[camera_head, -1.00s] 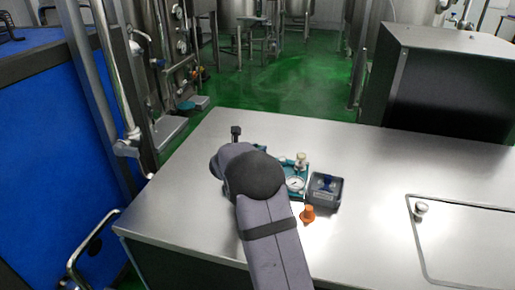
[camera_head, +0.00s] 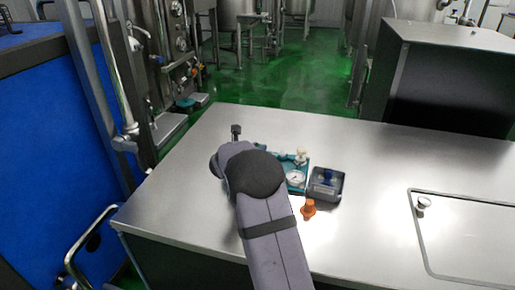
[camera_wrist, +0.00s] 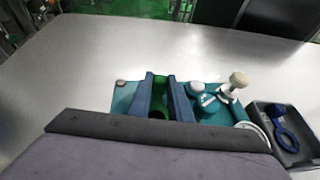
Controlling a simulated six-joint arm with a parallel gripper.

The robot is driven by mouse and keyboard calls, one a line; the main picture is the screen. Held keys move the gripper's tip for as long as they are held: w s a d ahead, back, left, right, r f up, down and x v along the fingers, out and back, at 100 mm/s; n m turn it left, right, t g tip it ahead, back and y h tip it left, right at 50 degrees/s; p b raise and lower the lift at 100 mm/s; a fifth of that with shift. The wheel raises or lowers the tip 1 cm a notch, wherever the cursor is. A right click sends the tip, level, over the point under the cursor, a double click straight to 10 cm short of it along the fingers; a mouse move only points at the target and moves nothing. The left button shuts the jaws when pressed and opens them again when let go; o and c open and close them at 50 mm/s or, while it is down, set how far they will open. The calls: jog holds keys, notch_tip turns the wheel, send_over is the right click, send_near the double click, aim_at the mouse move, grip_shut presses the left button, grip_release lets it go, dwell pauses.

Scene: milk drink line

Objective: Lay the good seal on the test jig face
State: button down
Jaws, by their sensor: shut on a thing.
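The test jig is a teal plate (camera_wrist: 121,100) with a white-knobbed fitting (camera_wrist: 237,80) and a round gauge; in the head view its gauge (camera_head: 295,178) shows right of my arm. My gripper (camera_wrist: 160,80) points over the left part of the jig in the wrist view. Its two dark blue fingers are close together, with a dark green piece (camera_wrist: 160,87) between them that looks like the held seal. Its full shape is hidden, and I cannot tell whether it touches the jig face. In the head view my wrist hides the fingers.
A grey tray (camera_head: 325,196) stands right of the jig, with a blue ring-shaped piece (camera_wrist: 285,133) in it. An orange plug-like piece (camera_head: 308,209) stands in front of the tray. The steel bench (camera_head: 390,160) is clear farther right, up to a dark box (camera_head: 447,85).

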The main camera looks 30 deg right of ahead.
jog(key=shift+f+b, duration=0.4)
jog(key=shift+f, duration=0.05)
jog(key=c, duration=1.6)
grip_release()
jog(key=shift+o, duration=0.2)
jog(key=shift+a+r, duration=0.1)
jog(key=v, duration=0.7)
jog(key=shift+s, duration=0.1)
jog(key=shift+s, duration=0.1)
